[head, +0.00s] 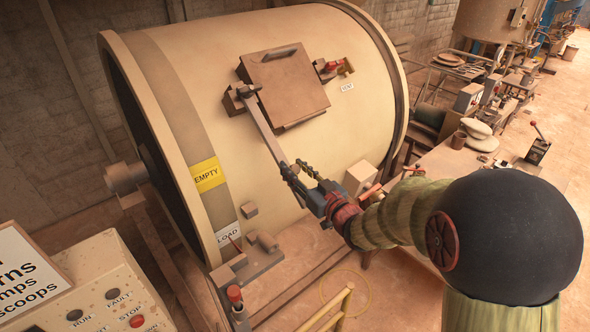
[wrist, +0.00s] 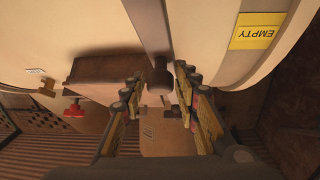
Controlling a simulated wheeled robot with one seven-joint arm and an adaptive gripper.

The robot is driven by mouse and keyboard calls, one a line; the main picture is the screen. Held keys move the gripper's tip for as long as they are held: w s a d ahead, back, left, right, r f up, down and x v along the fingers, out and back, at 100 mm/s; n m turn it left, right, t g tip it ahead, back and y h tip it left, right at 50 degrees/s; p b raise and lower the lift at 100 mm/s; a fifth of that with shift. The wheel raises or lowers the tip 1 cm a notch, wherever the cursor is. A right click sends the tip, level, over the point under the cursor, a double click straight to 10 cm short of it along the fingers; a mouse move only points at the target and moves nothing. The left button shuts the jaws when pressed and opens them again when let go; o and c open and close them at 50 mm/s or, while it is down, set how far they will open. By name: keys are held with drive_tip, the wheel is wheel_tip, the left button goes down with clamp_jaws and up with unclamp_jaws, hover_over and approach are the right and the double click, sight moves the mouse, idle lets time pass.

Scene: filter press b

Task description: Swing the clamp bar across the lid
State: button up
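The lid (head: 285,88) is a brown square plate with a handle on the upper side of the cream drum; part of it also shows in the wrist view (wrist: 100,80). The clamp bar (head: 262,128) is a long grey bar. It runs from a dark pivot at the lid's left edge down the drum, beside the lid and not across it. The bar (wrist: 145,25) enters the wrist view from the top and meets a dark round pivot. My gripper (head: 298,170) is open at the bar's lower end. I cannot tell whether a finger touches the bar.
A red-handled catch (head: 331,67) stands at the lid's right side. The drum (head: 335,125) carries a yellow EMPTY label (head: 207,174) and a LOAD label (head: 228,234). Small blocks (head: 262,245) sit low on the drum's front. A control panel stands at lower left, a cluttered bench at right.

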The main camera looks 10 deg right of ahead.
drive_tip(key=c, duration=0.6)
clamp_jaws()
